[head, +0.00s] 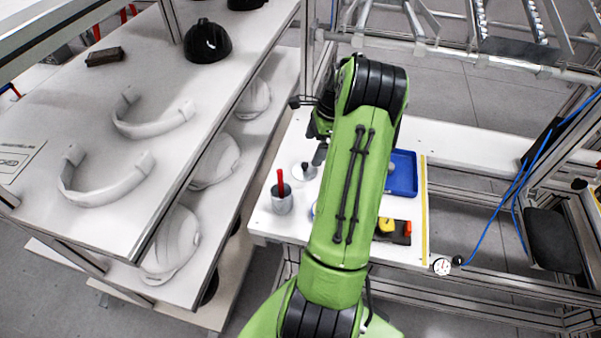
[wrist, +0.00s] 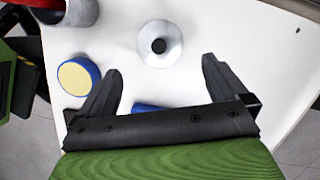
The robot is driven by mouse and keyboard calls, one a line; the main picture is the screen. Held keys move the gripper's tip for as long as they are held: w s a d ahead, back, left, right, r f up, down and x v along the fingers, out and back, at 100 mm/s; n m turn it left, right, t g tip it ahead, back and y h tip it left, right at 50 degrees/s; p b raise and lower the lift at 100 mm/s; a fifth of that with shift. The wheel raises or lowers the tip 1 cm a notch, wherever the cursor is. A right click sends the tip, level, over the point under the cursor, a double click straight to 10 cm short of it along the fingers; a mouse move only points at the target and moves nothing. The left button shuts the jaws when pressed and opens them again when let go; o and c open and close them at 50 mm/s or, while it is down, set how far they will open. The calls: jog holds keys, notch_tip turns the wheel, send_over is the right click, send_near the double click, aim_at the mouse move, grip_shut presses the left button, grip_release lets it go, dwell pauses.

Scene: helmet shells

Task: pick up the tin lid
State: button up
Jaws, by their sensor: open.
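The tin lid is a pale round disc with a black knob in its middle. In the wrist view the tin lid (wrist: 174,55) lies flat on the white table, ahead of my gripper (wrist: 160,70). The two dark fingers are spread wide with nothing held between them, and the lid lies just beyond their tips, roughly centred. In the head view the lid (head: 298,173) shows on the table left of my green arm, partly hidden by the dark fingers near it. The height of the fingers above the table is unclear.
A grey cup (head: 282,205) with a red item stands left of the lid. A yellow-topped blue round thing (wrist: 77,77) lies left of my fingers. A blue tray (head: 403,174) and a dark block with yellow and red parts (head: 393,233) are right. A shelf (head: 225,110) stands left.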

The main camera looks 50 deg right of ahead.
aim_at(307, 164)
jog(key=b+x, duration=0.2)
jog(key=x, duration=0.6)
jog(key=shift+f, duration=0.15)
jog(key=shift+c, duration=0.5)
jog(key=c, duration=0.8)
